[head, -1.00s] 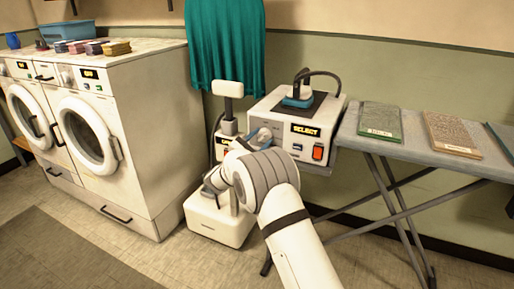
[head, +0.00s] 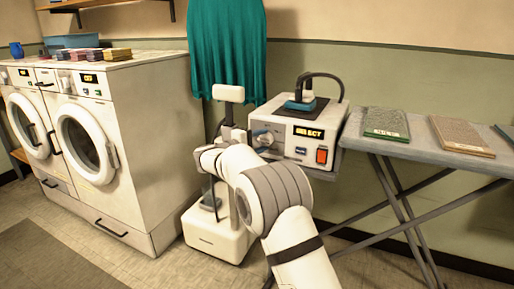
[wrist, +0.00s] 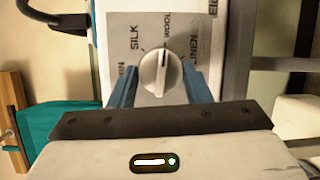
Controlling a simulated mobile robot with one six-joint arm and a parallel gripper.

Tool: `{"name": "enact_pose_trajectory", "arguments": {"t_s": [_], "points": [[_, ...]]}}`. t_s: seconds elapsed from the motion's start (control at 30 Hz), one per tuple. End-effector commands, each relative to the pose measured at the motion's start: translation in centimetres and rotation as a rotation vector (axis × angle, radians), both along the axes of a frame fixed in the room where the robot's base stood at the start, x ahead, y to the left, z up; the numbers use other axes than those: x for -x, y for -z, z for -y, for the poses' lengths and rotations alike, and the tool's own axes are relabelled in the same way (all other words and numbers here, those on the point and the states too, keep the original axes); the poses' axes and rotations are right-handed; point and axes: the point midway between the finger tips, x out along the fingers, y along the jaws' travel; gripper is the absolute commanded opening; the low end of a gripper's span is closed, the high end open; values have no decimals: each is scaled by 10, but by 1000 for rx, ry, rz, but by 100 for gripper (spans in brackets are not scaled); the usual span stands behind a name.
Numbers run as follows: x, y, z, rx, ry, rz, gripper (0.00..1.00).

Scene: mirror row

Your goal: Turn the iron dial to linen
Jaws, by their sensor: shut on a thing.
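The iron dial (wrist: 155,72) is a pale round knob on a grey label plate in the wrist view. Its dark mark points up and slightly right, toward WOOL. SILK is printed to the left and LINEN to the right; another label at far left is unclear. My gripper (wrist: 157,88) has its two blue fingers on either side of the knob, shut on it. The dial sits on the front of a white ironing station (head: 335,118); in the head view my arm partly covers that front. A lit display (head: 308,132) there has smeared lettering.
An iron (head: 300,102) rests on top of the station, with a red switch (head: 321,156) at its front. An ironing board (head: 400,147) with folded cloths stands at right. Washers (head: 90,140) stand at left. A teal curtain (head: 228,50) hangs behind.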

Motion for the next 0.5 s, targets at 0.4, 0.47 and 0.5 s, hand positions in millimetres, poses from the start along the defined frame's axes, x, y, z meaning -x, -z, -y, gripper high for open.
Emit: {"name": "enact_pose_trajectory", "arguments": {"t_s": [0.4, 0.47, 0.5], "points": [[0, -3, -1, -373, -11, 142, 21], [0, -3, -1, -427, -11, 161, 21], [0, -4, -1, -461, -11, 174, 21]]}}
